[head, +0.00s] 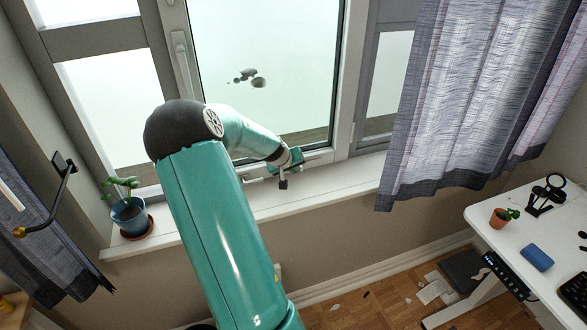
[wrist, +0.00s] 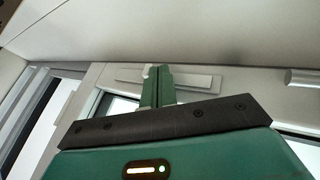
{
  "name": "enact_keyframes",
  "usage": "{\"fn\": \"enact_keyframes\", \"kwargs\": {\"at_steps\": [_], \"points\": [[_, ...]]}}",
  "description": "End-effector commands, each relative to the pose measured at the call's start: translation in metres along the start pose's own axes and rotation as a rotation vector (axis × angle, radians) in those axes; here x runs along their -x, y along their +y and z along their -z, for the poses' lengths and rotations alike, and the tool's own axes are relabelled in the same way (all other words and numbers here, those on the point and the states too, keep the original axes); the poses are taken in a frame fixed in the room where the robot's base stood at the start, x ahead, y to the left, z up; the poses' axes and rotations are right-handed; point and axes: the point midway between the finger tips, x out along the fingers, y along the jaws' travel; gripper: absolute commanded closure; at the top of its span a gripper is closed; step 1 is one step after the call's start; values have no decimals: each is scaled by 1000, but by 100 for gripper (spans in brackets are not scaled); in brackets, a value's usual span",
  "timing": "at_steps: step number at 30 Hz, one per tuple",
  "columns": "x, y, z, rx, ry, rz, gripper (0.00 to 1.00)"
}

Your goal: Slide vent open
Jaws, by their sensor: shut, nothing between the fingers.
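The vent (wrist: 196,82) is a pale, flat strip on the window frame in the wrist view. My gripper (wrist: 157,70) is shut and empty, with its green fingers overlapping the strip's middle-left part. A small pale piece shows at the left fingertip, and I cannot tell whether the fingers touch it. The fingers hide part of the strip. In the head view my gripper (head: 284,180) is low in front of the window's bottom rail, just above the sill. My arm blocks part of that rail, and the vent is not clear there.
The white sill (head: 330,194) runs below the window. A potted plant (head: 130,214) stands on its left end. A window handle (head: 181,62) is on the left frame. A curtain (head: 455,100) hangs at the right, near a white desk (head: 500,240). The sill right of my gripper is clear.

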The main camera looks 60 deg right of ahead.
Motion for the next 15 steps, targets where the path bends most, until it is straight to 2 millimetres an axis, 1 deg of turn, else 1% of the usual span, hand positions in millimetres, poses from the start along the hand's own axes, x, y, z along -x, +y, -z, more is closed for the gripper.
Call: {"fn": "enact_keyframes", "kwargs": {"at_steps": [8,11,14,15], "points": [[0,1,0,0,0,0,100],[-4,7,0,-3,-1,-1,100],[-10,19,0,-5,-1,-2,100],[-13,26,-1,-5,-2,-2,100]]}}
